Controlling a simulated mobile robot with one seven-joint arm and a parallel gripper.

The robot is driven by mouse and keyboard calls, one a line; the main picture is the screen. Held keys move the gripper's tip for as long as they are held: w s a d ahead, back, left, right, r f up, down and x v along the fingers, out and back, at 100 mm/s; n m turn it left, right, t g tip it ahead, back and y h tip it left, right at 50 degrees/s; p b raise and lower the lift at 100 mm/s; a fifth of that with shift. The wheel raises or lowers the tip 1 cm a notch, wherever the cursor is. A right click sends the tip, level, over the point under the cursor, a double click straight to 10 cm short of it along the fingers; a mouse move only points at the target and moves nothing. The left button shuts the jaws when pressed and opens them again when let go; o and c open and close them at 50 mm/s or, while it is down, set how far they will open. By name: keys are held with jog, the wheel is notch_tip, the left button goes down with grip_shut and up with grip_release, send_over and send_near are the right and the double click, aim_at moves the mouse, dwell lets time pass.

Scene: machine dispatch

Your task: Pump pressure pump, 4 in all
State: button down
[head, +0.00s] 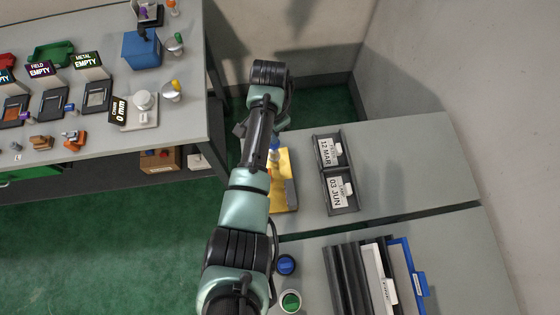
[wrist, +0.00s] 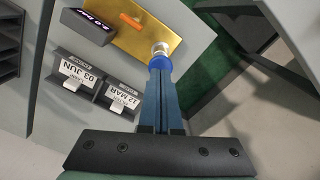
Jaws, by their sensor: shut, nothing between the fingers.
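The pressure pump is a yellow base plate (wrist: 185,18) with a white post (wrist: 160,48) topped by a blue knob (wrist: 160,63), an orange bar (wrist: 132,21) and a dark display box (wrist: 88,25) with small digits I cannot read surely. My gripper (wrist: 160,72) is shut and empty, its blue fingers together and their tips at the blue knob. Whether they touch it I cannot tell. In the head view the yellow plate (head: 286,165) lies on the right table, partly hidden by my arm.
Two date card holders (head: 336,152) reading 12 MAR and 03 JUN stand right of the pump. Black, white and blue files (head: 408,275) and two round-topped items, blue (head: 286,264) and green (head: 291,301), are nearer. The left bench (head: 178,123) holds trays and labelled stations.

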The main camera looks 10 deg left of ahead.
dwell(0.5)
notch_tip(320, 180, up, 6)
jog(key=p, duration=0.5)
dwell(0.5)
